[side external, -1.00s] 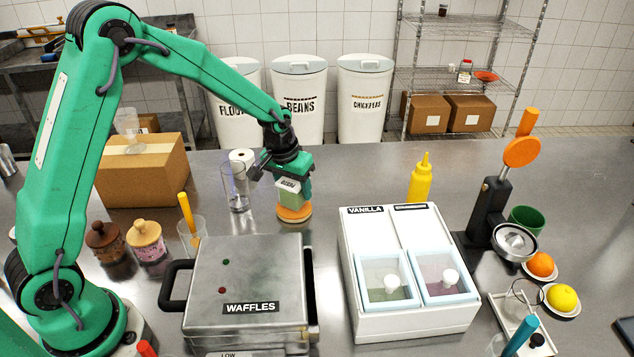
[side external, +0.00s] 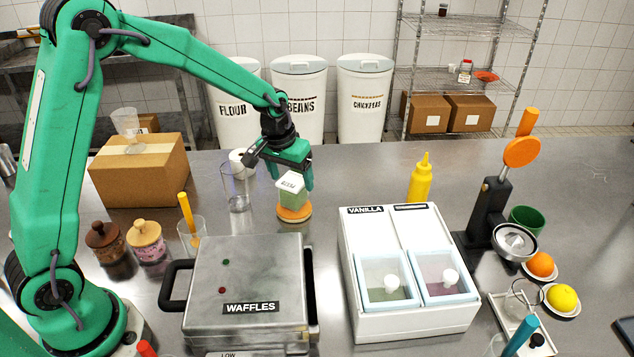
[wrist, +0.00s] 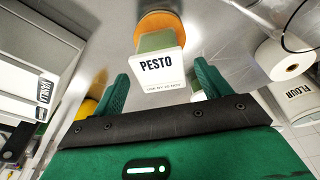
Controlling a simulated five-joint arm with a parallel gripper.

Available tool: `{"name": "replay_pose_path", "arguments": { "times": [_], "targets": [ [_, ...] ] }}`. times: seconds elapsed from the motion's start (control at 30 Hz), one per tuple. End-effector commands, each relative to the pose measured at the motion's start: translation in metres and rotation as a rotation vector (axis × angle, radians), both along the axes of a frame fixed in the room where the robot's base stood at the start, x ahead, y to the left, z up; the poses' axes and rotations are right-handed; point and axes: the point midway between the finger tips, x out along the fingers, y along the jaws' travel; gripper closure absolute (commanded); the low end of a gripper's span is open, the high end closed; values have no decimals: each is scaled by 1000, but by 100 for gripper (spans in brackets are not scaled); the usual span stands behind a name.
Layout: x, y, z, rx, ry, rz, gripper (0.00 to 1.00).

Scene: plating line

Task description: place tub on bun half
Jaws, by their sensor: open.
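The tub (side external: 291,191) is a small green-and-white box; its label reads PESTO in the wrist view (wrist: 160,65). It stands upright on the orange-brown bun half (side external: 294,213), which also shows beneath the tub in the wrist view (wrist: 163,21). My gripper (side external: 282,178) is just above the tub, with its jaws apart. In the wrist view, the two green fingers (wrist: 163,85) are spread to either side of the tub's near end, with visible gaps. Nothing is held.
A clear glass (side external: 237,188) and a white roll (side external: 240,160) stand left of the tub. The waffle maker (side external: 240,270) is in front, and the white vanilla-labelled unit (side external: 400,325) is at front right. The counter between tub and yellow bottle (side external: 421,178) is clear.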

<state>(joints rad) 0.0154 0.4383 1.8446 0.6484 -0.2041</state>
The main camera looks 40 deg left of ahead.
Motion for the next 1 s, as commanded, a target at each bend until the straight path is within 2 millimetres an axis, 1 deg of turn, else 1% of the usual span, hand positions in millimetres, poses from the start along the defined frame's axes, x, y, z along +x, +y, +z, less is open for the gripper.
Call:
{"name": "replay_pose_path", "arguments": {
  "times": [0.03, 0.3, 0.5, 0.7, 1.0],
  "targets": [
    [-1, 0, 9, 0, -5, 0, 24],
    [-10, 0, 52, 0, -4, 0, 24],
    [-15, 0, 74, 0, -3, 0, 24],
    [-17, 0, 82, 0, -1, 0, 24],
    [-18, 0, 82, 0, 0, 0, 24]
  ]
}}
